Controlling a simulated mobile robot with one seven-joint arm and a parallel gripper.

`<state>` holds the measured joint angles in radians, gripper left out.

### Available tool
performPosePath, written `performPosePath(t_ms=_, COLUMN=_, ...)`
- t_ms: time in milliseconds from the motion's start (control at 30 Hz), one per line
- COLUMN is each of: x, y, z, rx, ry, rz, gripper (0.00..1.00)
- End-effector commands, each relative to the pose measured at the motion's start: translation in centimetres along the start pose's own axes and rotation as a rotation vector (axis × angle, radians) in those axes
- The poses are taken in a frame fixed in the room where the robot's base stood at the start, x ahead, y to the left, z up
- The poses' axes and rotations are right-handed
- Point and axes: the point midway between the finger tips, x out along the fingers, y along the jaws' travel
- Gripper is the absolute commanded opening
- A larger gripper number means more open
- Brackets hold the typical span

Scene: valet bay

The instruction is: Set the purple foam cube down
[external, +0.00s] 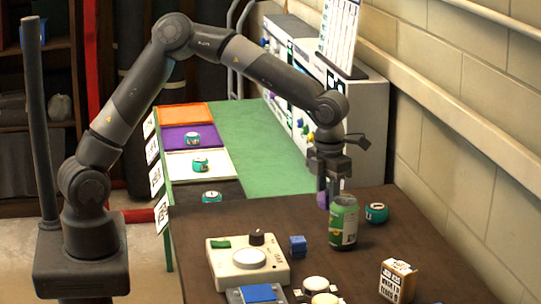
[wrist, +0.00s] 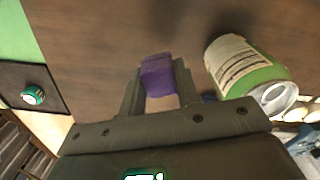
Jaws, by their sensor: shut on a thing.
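The purple foam cube (wrist: 158,78) is pinched between the two fingers of my gripper (wrist: 160,88) in the wrist view. In the external view only a small purple part of the cube (external: 321,200) shows at the fingertips of my gripper (external: 328,196). My gripper points down over the dark brown table (external: 270,213), just behind a green can. The can hides part of the fingertips. I cannot tell whether the cube touches the table.
A control box (external: 247,262), a blue block (external: 297,246) and a printed carton (external: 397,281) are nearer the camera. The table left of my gripper is clear.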

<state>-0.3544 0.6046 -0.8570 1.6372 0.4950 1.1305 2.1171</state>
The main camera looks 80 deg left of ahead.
Motion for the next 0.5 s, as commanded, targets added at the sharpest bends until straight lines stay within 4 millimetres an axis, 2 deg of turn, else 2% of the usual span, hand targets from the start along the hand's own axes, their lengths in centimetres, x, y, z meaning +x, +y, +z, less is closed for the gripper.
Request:
performPosePath(t_ms=100, x=0.8, y=0.5, z=1.1, rx=-0.001, ry=0.001, rz=-0.001, gripper=0.09)
performPosePath(t_ms=267, x=1.6, y=0.7, z=1.4, rx=0.001, ry=0.001, rz=0.001, gripper=0.09)
performPosePath(t_ms=500, x=4.8, y=0.6, z=1.4, rx=0.001, ry=0.001, rz=0.000, gripper=0.09)
